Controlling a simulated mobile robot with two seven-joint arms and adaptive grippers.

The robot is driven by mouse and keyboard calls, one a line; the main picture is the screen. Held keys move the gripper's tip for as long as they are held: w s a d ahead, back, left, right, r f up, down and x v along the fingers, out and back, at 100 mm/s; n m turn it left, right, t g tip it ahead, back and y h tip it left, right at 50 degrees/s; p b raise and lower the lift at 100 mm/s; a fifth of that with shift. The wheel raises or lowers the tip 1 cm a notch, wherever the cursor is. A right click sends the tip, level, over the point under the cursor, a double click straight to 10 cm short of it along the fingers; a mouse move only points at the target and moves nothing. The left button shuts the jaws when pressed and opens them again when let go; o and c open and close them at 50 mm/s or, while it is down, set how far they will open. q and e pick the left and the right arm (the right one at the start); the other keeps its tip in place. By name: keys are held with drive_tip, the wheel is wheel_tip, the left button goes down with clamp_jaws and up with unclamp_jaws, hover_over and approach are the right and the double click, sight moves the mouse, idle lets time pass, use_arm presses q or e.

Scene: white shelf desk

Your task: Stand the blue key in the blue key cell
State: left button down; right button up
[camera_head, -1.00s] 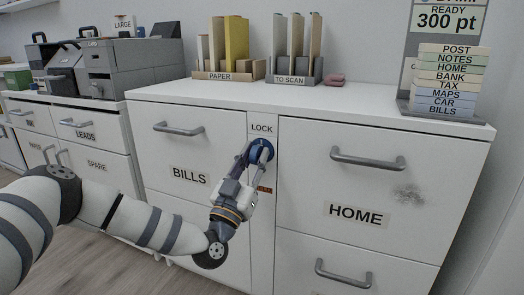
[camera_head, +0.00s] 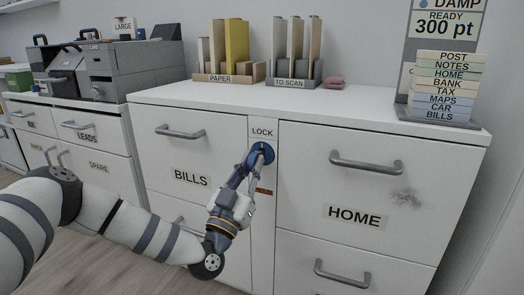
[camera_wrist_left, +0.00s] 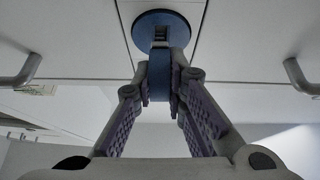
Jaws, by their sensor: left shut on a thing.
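The blue key (camera_wrist_left: 159,82) is between the two fingertips of my left gripper (camera_wrist_left: 160,84), which is shut on it. The gripper also shows in the head view (camera_head: 251,166), at the narrow panel under the LOCK label. A round blue lock face (camera_wrist_left: 161,20) is straight ahead of the key in the wrist view, and in the head view (camera_head: 266,150) it is partly covered by my fingers. A grey part links the key and the lock face; I cannot tell how deep it sits. I cannot make out a blue key cell. My right gripper is not in view.
The BILLS drawer (camera_head: 188,150) is left of the lock and the HOME drawer (camera_head: 375,185) right, both shut with protruding handles. On top stand the PAPER holder (camera_head: 228,77), the TO SCAN holder (camera_head: 296,82), a pink item (camera_head: 334,82) and a labelled stack (camera_head: 449,85).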

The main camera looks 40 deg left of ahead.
use_arm(q)
drive_tip(key=shift+s+d+p, duration=0.15)
drive_tip(key=shift+s+p, duration=0.4)
drive_tip(key=shift+s, duration=0.4)
drive_tip(key=shift+s+d+p, duration=0.15)
drive_tip(key=shift+s+p, duration=0.35)
drive_tip(key=shift+s, duration=0.45)
